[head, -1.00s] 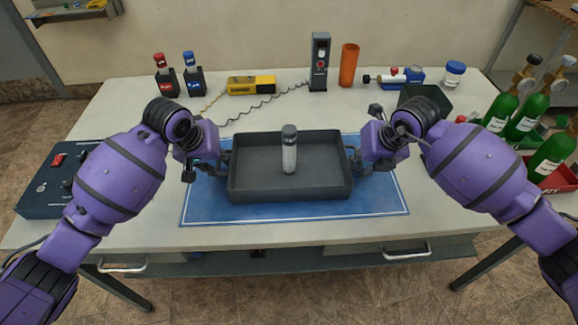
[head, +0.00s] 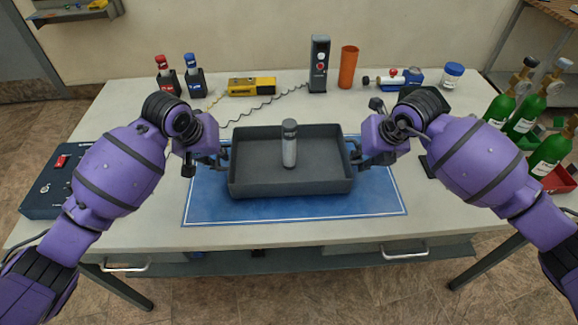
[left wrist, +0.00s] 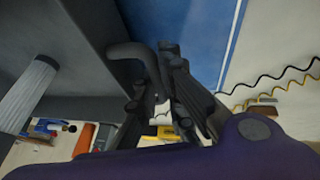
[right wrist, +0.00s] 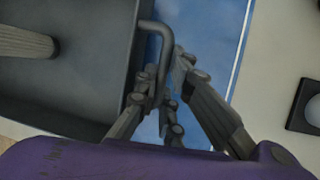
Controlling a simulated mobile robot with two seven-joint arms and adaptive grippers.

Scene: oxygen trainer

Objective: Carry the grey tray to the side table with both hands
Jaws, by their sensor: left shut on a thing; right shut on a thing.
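The grey tray (head: 260,178) is held level over the blue mat (head: 300,208) in the middle of the workbench. A small grey cylinder with a dark cap (head: 289,148) stands upright in it. My left gripper (head: 224,157) is shut on the tray's left handle, a bent bar that also shows in the left wrist view (left wrist: 135,52). My right gripper (head: 354,153) is shut on the right handle, which shows in the right wrist view (right wrist: 163,42). The tray appears slightly above the mat. The side table cannot be made out for certain.
A blue switch box (head: 52,182) is at the bench's left. Red and blue bottles (head: 165,75), a yellow device (head: 251,86), a dark meter (head: 319,62) and an orange cup (head: 347,66) line the back. Green cylinders (head: 523,118) stand at the right.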

